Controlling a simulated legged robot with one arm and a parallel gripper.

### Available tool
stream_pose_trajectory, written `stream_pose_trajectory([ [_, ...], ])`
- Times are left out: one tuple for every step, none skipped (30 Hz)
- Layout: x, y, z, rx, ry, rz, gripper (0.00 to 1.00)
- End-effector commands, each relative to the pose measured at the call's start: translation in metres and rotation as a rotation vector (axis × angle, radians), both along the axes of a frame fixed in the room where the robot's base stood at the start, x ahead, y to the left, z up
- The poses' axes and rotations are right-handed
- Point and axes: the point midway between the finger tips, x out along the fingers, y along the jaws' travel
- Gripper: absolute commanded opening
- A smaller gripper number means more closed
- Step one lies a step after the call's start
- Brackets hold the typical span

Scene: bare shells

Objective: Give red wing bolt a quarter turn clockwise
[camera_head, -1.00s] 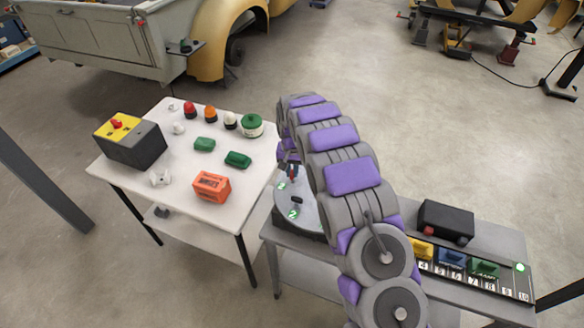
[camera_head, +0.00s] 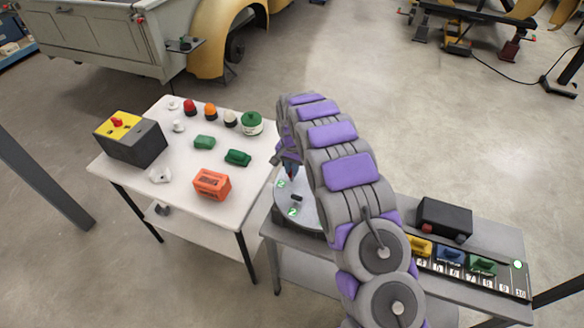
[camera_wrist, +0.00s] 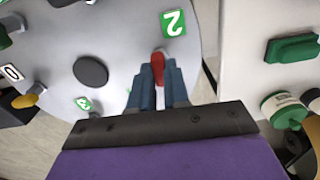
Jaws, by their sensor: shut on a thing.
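The red wing bolt (camera_wrist: 157,66) stands on a round grey plate (camera_wrist: 120,50), beside a green label marked 2. My gripper (camera_wrist: 157,85) reaches over the plate, its two blue fingers shut on the red wing bolt, with the bolt's tip showing between them. In the head view the plate (camera_head: 312,217) sits on the grey table, partly hidden by my arm. The bolt itself is hidden there behind my gripper (camera_head: 289,168).
A white table (camera_head: 180,140) at left holds a black and yellow switch box (camera_head: 130,140), an orange block (camera_head: 212,184), green pieces and several coloured knobs. A black box (camera_head: 444,218) and a numbered strip (camera_head: 470,268) lie on the grey table at right.

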Motion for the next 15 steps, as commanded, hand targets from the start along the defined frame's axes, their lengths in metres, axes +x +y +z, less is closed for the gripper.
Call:
stream_pose_trajectory([
  [-0.0003, 0.0016, 0.0002, 0.002, -0.001, 0.002, 0.0],
  [-0.0003, 0.0016, 0.0002, 0.002, -0.001, 0.002, 0.0],
  [-0.0003, 0.0017, 0.0003, 0.002, -0.001, 0.002, 0.18],
  [-0.0003, 0.0016, 0.0003, 0.002, -0.001, 0.002, 0.21],
  [-0.0002, 0.0016, 0.0003, 0.002, -0.001, 0.002, 0.23],
  [-0.0002, 0.0014, 0.0003, 0.001, 0.0, 0.002, 0.27],
  [-0.0001, 0.0013, 0.0002, 0.001, 0.0, 0.002, 0.3],
  [-0.0002, 0.0012, 0.0001, 0.001, 0.0, 0.002, 0.33],
  [0.0, 0.0011, 0.0001, 0.001, 0.0, 0.002, 0.37],
  [-0.0001, 0.0009, 0.0, 0.001, 0.001, 0.002, 0.4],
  [0.0, 0.0009, 0.0, 0.001, 0.0, 0.002, 0.41],
  [0.0001, 0.0006, 0.0, 0.001, 0.0, 0.002, 0.41],
  [0.0002, 0.0005, 0.0, 0.001, 0.001, 0.002, 0.41],
  [0.0002, 0.0001, 0.0, 0.001, 0.001, 0.002, 0.41],
  [0.0001, -0.0002, 0.0001, 0.001, 0.001, 0.001, 0.41],
])
